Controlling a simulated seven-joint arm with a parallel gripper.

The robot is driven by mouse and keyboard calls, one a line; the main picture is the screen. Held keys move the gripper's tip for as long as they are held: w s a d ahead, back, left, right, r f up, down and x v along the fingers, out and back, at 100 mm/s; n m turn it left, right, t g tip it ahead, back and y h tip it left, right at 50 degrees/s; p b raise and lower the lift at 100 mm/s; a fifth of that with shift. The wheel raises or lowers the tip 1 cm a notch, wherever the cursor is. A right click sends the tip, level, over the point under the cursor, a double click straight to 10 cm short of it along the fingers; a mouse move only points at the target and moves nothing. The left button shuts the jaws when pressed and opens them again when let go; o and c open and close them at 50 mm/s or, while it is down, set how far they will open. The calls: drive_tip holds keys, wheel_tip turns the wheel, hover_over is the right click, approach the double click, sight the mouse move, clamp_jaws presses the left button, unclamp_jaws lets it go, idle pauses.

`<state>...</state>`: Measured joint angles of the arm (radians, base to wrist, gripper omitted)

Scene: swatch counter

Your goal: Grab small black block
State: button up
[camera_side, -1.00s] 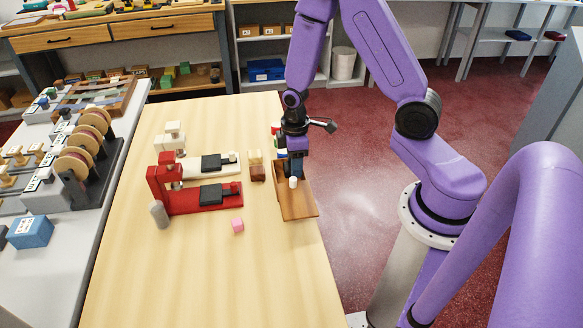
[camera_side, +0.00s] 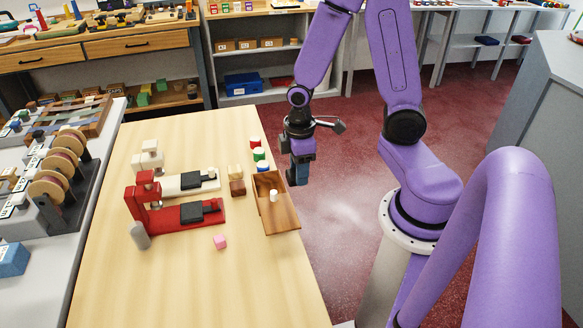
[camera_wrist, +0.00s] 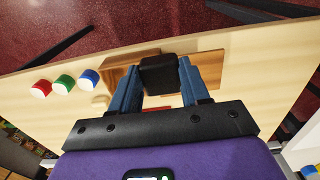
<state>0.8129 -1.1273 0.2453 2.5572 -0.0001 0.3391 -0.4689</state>
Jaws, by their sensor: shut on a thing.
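My gripper (camera_side: 299,176) has blue fingers and hangs above the right edge of the table, beside the wooden tray (camera_side: 283,222). In the wrist view its two fingers are closed on the small black block (camera_wrist: 158,74), one on each side. The block sits at the fingertips and hides part of the tray (camera_wrist: 118,78) beyond it. In the side view I cannot make out the block clearly against the dark gripper. A small white cylinder (camera_side: 274,196) stands in the tray.
The front of the table is clear.

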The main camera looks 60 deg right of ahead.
drive_tip(key=shift+s+a+r, duration=0.1)
drive_tip(key=shift+s+r, duration=0.3)
drive_tip(key=shift+s, duration=0.45)
drive_tip(key=shift+s+a+r, duration=0.1)
drive_tip(key=shift+s+r, duration=0.25)
drive_tip(key=shift+s, duration=0.5)
drive_tip(key=shift+s+a+r, duration=0.1)
drive_tip(key=shift+s+r, duration=0.3)
drive_tip(key=shift+s, duration=0.45)
